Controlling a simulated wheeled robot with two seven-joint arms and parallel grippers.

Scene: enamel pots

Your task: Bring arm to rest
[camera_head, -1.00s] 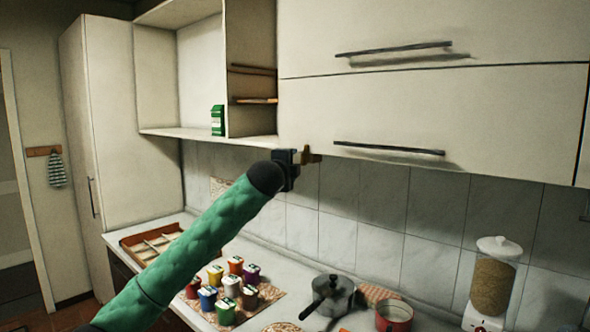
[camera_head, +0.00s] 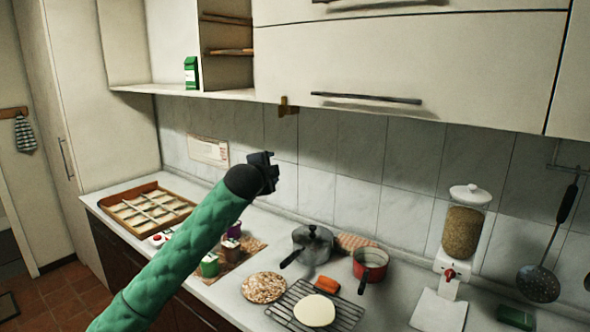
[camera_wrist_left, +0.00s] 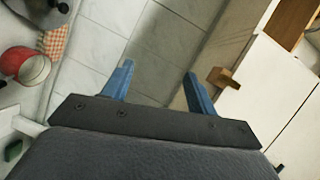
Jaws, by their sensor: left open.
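My left arm, in a green quilted sleeve, comes in from the bottom left of the head view. Its gripper (camera_head: 272,172) is in the air in front of the tiled wall, below the upper cabinets. In the left wrist view the two blue fingers (camera_wrist_left: 158,85) are apart with nothing between them. A small brass-coloured bracket (camera_head: 288,106) under the cabinet edge is above the gripper; in the left wrist view the bracket (camera_wrist_left: 222,77) is just right of the fingers, apart from them. My right gripper is not in view.
The counter below holds small pots (camera_head: 210,264), partly hidden by my arm, a grey lidded pot (camera_head: 313,243), a red pan (camera_head: 370,262), a wire rack (camera_head: 288,300), a wooden divided tray (camera_head: 150,208) and a grain dispenser (camera_head: 463,230). The cabinet (camera_head: 420,60) overhangs.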

